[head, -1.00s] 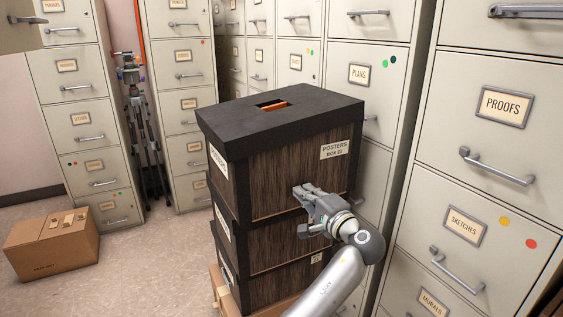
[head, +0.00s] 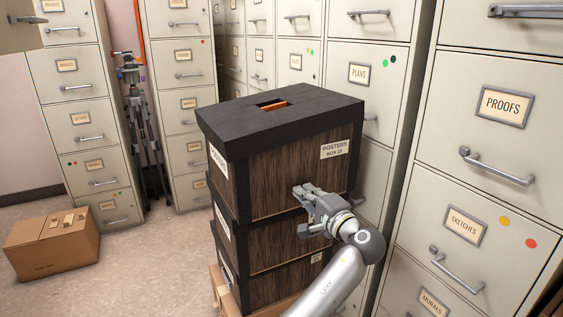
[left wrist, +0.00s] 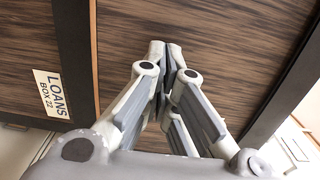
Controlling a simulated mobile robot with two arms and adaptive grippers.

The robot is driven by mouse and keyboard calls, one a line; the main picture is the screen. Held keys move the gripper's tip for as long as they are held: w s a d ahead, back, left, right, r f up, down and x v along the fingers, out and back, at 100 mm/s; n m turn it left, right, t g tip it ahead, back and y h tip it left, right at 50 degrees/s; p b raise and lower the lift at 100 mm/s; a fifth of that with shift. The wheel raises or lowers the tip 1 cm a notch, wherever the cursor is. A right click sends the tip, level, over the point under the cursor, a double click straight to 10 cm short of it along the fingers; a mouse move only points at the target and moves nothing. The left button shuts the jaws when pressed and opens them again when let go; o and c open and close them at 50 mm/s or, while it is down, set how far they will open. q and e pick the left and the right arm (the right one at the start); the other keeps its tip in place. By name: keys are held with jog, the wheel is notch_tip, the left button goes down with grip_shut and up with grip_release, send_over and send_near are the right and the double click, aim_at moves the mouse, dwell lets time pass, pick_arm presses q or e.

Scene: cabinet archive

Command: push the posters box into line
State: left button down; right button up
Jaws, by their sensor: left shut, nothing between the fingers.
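The posters box (head: 285,180) is dark wood grain with a black lid and a label reading POSTERS BOX 23. It tops a stack of similar boxes. My left gripper (head: 299,193) is shut and empty, its fingertips at the lower part of the labelled side, touching or very near it. In the left wrist view the shut fingers (left wrist: 165,50) point at the posters box's wood panel (left wrist: 235,40). The loans box (left wrist: 40,55), labelled LOANS BOX 22, lies directly below it; it also shows in the head view (head: 275,250). Exact alignment of the stack is hard to judge. My right gripper is not in view.
Filing cabinets stand close behind and right of the stack, including one with a PROOFS drawer (head: 500,105). A cardboard box (head: 50,250) lies on the floor at left. A folded tripod (head: 145,140) stands between cabinets. Floor left of the stack is clear.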

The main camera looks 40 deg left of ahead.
aim_at(296, 204)
pick_arm(q)
jog(key=shift+a, duration=0.15)
dwell(0.3)
jog(key=shift+x, duration=2.15)
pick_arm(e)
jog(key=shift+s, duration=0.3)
pick_arm(q)
jog(key=p+v, duration=0.2)
jog(key=v, duration=0.5)
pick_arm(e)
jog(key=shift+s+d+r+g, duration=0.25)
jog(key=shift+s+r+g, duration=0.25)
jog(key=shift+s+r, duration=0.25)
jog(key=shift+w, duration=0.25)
